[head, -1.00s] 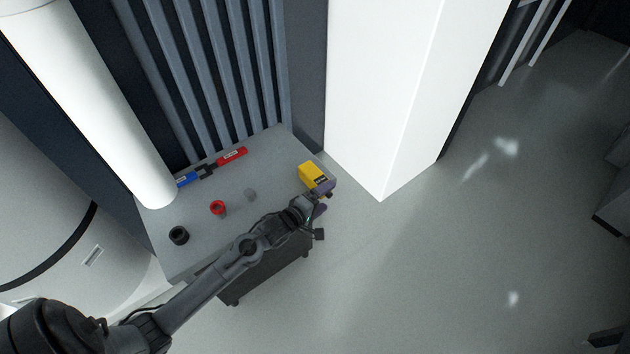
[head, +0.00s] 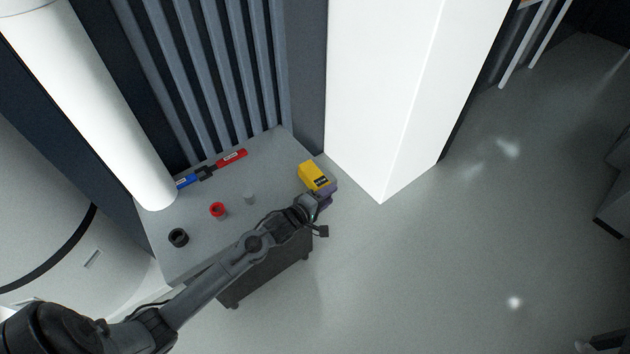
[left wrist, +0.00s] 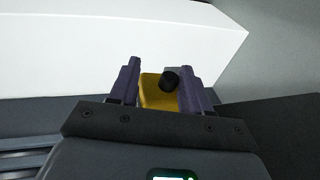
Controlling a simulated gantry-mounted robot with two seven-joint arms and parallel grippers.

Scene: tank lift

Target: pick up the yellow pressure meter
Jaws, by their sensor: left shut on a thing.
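The yellow pressure meter (head: 313,174) is a boxy yellow thing with a dark panel, at the right end of the grey table in the head view. My left gripper (head: 322,190) is at its near side, shut on it. In the left wrist view the yellow meter (left wrist: 152,92) shows between the two purple fingers of my left gripper (left wrist: 159,88), with a round black knob on it. Whether the meter touches the table I cannot tell. My right gripper is not in view.
The grey table (head: 190,215) also holds a black ring (head: 178,237), a red ring (head: 218,210), a small grey piece (head: 249,198), and a blue and red tool (head: 230,157). A white pillar (head: 385,90) stands close behind the meter.

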